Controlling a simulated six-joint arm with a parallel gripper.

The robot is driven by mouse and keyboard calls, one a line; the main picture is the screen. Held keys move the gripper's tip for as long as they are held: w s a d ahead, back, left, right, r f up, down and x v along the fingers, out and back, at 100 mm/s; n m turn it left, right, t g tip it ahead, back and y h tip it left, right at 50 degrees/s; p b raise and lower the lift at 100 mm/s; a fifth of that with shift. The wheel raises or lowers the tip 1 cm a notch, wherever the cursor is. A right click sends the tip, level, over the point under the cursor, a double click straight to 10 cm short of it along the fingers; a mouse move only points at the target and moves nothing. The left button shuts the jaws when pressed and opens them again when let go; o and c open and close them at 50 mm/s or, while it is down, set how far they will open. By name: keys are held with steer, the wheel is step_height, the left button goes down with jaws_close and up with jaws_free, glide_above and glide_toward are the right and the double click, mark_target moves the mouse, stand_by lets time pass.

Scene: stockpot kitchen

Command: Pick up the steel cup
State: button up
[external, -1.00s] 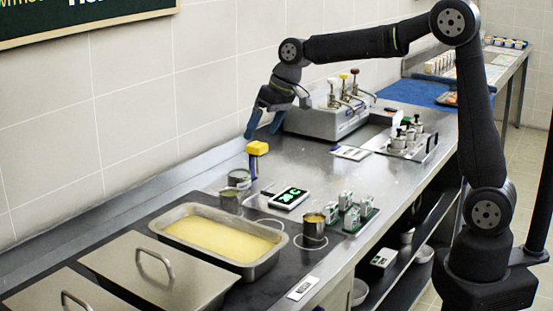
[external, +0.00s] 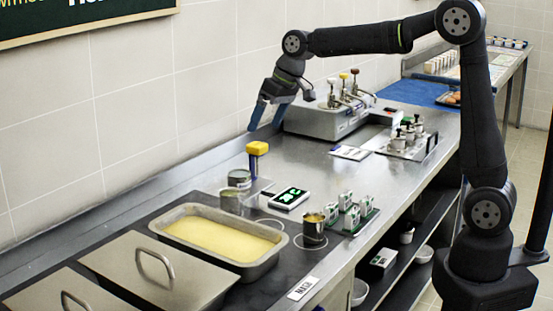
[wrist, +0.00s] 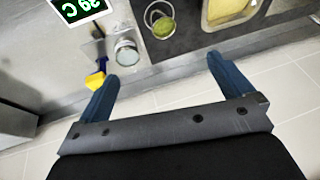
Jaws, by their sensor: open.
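A small steel cup (external: 239,178) stands on the steel counter against the back, left of the yellow-topped item; in the wrist view it shows as a round steel cup (wrist: 126,52). Just in front of it is another steel cup (external: 230,201), which in the wrist view holds something yellow-green (wrist: 160,20).
A yellow-topped item (external: 257,149) stands beside the cups. A pan of yellow liquid (external: 160,222) and a lidded pan (external: 125,262) fill the left front.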

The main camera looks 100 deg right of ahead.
steer(key=c, duration=0.3)
steer(key=m, duration=3)
glide_toward(227, 200)
steer(key=w+d+f, duration=0.1)
steer(key=f, duration=0.2)
steer(key=w+d+f, duration=0.1)
steer(key=f, duration=0.3)
steer(key=w+d+f, duration=0.1)
steer(key=d+f, duration=0.1)
steer(key=f, duration=0.1)
steer(key=shift+w+f, duration=0.2)
steer(key=shift+f, duration=0.1)
steer(key=c, duration=1.2)
